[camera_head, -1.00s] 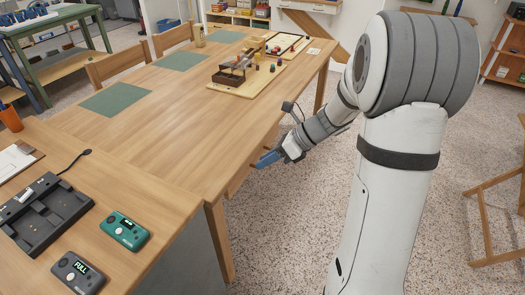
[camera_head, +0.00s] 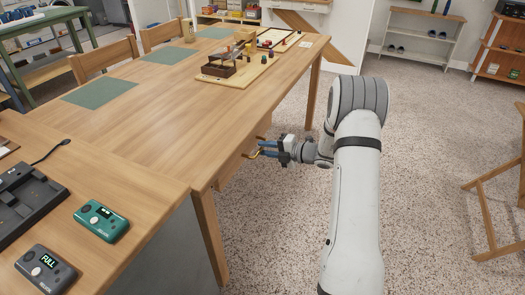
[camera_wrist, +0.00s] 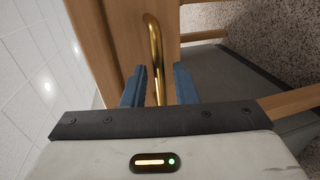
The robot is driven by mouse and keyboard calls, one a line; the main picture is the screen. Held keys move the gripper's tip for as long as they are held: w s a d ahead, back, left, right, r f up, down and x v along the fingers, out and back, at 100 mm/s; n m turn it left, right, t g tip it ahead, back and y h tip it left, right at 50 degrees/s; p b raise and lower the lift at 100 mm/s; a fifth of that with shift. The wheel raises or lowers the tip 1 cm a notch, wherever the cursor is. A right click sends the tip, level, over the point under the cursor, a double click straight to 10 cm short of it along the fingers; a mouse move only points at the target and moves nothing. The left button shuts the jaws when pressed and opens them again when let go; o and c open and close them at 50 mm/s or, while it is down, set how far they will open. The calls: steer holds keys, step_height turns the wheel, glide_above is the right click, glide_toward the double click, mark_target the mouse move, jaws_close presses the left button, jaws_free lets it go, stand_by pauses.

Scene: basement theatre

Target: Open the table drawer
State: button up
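The long wooden table (camera_head: 165,95) has a drawer in its right side. The drawer's wooden front (camera_wrist: 125,35) fills the top middle of the wrist view, with a brass bar handle (camera_wrist: 155,45) on it. The handle also shows in the head view (camera_head: 251,155), below the tabletop edge. My gripper (camera_head: 264,149) is at the handle, with its blue fingers apart. In the wrist view my gripper (camera_wrist: 159,88) has one finger on each side of the handle's lower part, with visible gaps. How far the drawer stands out is hard to tell.
A wooden box on a board (camera_head: 222,68) and small items stand on the tabletop. A green device (camera_head: 101,220) and a grey device (camera_head: 45,270) lie on the nearer table. A table leg (camera_head: 209,235) stands near my arm.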

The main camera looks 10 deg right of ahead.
steer(key=shift+x, duration=1)
steer(key=shift+c, duration=0.3)
jaws_close()
